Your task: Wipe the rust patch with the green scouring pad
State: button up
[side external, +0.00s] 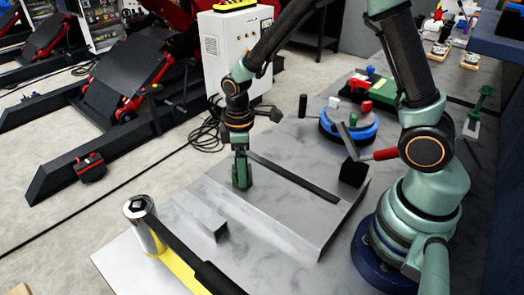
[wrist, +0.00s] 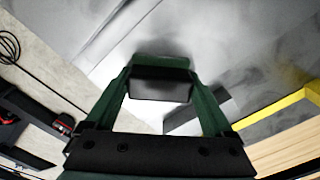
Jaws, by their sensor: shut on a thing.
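My gripper (side external: 241,182) points down over the grey metal plate (side external: 262,222) and is shut. In the wrist view my gripper (wrist: 160,82) has its two green fingers on either side of a dark block with a green edge. This block appears to be the scouring pad (wrist: 160,61). The pad is close to the grey surface; I cannot tell whether it touches. In the side view the pad is hard to separate from the green fingers. I cannot make out a distinct rust-coloured patch; only dark smudges show on the grey surface around the pad.
A grey bar (side external: 200,216) lies left of the plate, near a chrome-ended tool with yellow (side external: 142,218). A dark strip (side external: 295,180) crosses the plate. A black block (side external: 352,173) and a blue round stand (side external: 350,132) with coloured pieces are behind, to the right.

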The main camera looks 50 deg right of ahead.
aim_at(264, 189)
jog(key=shift+w, duration=1.95)
jog(key=shift+s, duration=5.45)
jog(key=shift+w, duration=5.35)
notch_tip(264, 189, up, 2)
jog(key=shift+w+r, duration=0.1)
notch_tip(264, 189, up, 6)
jog(key=shift+f, duration=0.1)
